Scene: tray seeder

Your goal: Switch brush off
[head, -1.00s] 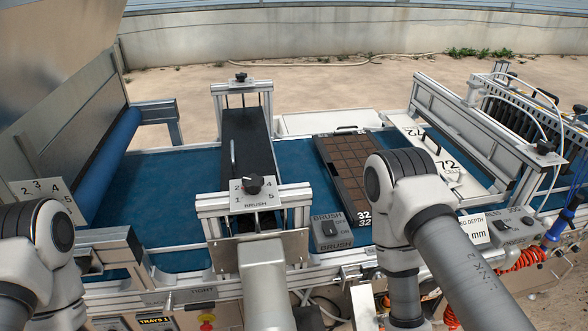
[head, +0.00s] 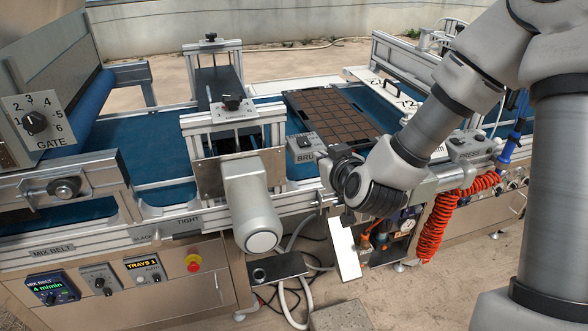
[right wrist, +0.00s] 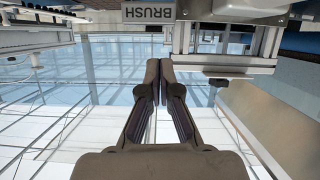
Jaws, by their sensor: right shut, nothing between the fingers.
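The BRUSH label (right wrist: 148,12) shows upside down at the top of the right wrist view. My right gripper (head: 337,158) is just right of the box in the head view and covers part of its label. Its fingertips (right wrist: 159,68) are shut together and empty. I cannot tell whether they touch the box. The knob's setting is too small to read. My left gripper is out of view.
The brush unit with its numbered dial (head: 232,103) and grey motor (head: 250,205) stands left of the box. A dark seed tray (head: 326,112) lies on the blue belt behind it. Red coiled hose (head: 432,222) hangs at the right. A gate dial (head: 35,122) is at far left.

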